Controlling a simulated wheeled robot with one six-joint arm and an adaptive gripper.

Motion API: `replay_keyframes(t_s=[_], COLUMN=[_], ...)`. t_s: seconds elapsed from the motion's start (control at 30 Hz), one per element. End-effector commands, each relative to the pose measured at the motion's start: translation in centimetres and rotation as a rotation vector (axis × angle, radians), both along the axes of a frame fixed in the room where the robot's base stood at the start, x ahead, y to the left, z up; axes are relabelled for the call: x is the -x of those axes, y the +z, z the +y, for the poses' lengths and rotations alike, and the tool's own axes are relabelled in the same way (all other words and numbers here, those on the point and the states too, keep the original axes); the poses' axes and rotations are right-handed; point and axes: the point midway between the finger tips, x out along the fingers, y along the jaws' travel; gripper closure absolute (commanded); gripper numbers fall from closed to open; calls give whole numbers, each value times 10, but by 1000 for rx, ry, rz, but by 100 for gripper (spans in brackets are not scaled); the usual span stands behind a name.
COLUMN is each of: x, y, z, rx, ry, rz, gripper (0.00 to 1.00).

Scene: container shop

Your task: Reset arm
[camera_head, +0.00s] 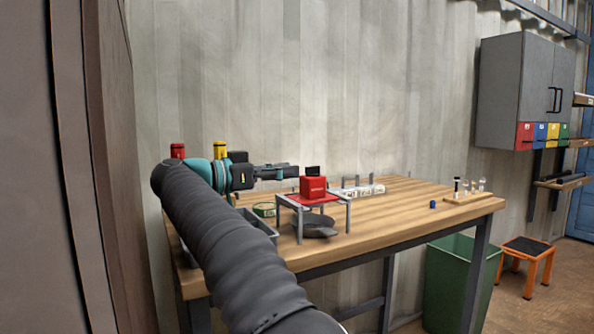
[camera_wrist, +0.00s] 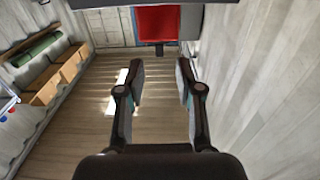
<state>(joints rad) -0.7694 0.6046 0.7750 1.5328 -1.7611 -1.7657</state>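My arm reaches over the wooden workbench in the head view. My gripper (camera_head: 290,172) points to the right, above the back part of the bench. In the wrist view my gripper (camera_wrist: 160,75) has its two fingers well apart, with nothing between them. A red box (camera_head: 313,187) with a dark top piece sits on a small red-topped stand with grey legs (camera_head: 348,215), close to the right of and a little below my gripper in the picture.
The workbench (camera_head: 400,218) holds white labelled blocks (camera_head: 365,190), a small blue item (camera_head: 433,204) and a rack with vials (camera_head: 465,198). Red (camera_head: 178,151) and yellow (camera_head: 220,150) containers stand behind my arm. A green bin (camera_head: 450,275) and an orange stool (camera_head: 527,262) stand right.

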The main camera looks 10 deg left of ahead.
Motion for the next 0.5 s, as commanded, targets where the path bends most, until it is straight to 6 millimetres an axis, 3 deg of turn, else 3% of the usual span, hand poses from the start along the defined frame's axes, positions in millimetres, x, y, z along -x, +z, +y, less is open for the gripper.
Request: replay_keyframes(t_s=[0.37, 0.5], x=[2, -6], y=[1, 19], z=[2, -11], rx=[1, 20], ry=[1, 38], rz=[-3, -63], gripper=[65, 65])
